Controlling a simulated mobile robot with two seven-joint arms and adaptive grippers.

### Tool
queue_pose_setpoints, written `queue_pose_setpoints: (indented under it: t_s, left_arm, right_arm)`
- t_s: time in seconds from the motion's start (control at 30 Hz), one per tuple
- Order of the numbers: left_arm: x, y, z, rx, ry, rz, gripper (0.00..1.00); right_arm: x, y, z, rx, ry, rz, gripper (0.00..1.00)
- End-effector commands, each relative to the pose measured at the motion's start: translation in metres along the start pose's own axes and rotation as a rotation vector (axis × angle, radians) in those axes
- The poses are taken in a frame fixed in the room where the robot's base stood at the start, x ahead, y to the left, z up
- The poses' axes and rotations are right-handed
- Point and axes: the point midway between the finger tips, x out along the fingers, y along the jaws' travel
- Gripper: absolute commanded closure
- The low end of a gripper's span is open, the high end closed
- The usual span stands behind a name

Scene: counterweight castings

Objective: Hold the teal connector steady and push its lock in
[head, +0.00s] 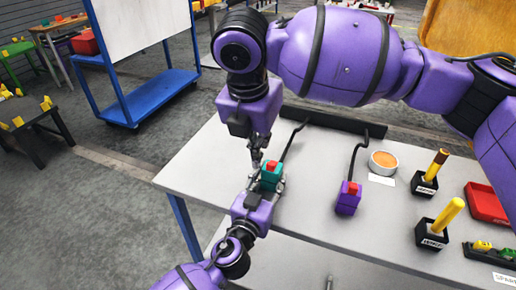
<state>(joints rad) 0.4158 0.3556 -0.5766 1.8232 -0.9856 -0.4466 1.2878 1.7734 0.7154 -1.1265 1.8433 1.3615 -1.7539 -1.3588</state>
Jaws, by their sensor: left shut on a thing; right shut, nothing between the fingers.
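The teal connector (270,180) stands near the left end of the light table, with a black cable running from it up to a dark bar. Its red lock (271,165) shows on top. My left gripper (267,187) comes from below and is shut around the connector's sides. My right gripper (257,160) points down from above, shut and empty, its tip just left of the red lock. I cannot tell whether the tip touches the lock.
A purple connector (347,198) with a red lock and its own cable stands to the right. Beyond it are an orange-topped round dish (384,163), black holders with yellow-handled tools (440,224), a red tray (487,203) and a dark tray (490,256). A blue cart (150,95) stands behind.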

Motion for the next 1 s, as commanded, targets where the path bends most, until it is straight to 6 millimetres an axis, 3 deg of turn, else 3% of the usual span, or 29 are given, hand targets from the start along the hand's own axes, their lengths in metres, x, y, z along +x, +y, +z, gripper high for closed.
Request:
queue_pose_setpoints:
  t_s: [0.13,0.17,0.3,0.67,0.77,1.0]
  left_arm:
    - [0.000,0.000,-0.001,0.000,0.001,0.000,0.93]
    - [0.000,0.000,-0.001,0.000,0.001,0.000,0.58]
    - [0.000,0.000,0.000,0.000,0.001,0.000,0.40]
    - [-0.003,0.000,0.001,-0.001,-0.001,0.000,0.40]
    - [-0.013,0.000,0.001,-0.003,-0.002,-0.001,0.40]
    - [-0.063,-0.001,0.001,-0.003,-0.003,-0.002,0.40]
  right_arm:
    - [0.000,0.000,0.000,0.000,0.000,0.000,1.00]
    - [0.000,0.000,0.000,0.000,0.000,0.000,1.00]
    - [0.000,0.000,0.000,0.000,0.000,0.000,1.00]
    - [0.000,0.000,0.000,0.000,0.000,0.000,1.00]
    - [0.000,0.000,0.000,0.000,0.000,0.000,1.00]
    - [0.000,0.000,0.000,0.000,0.000,0.000,1.00]
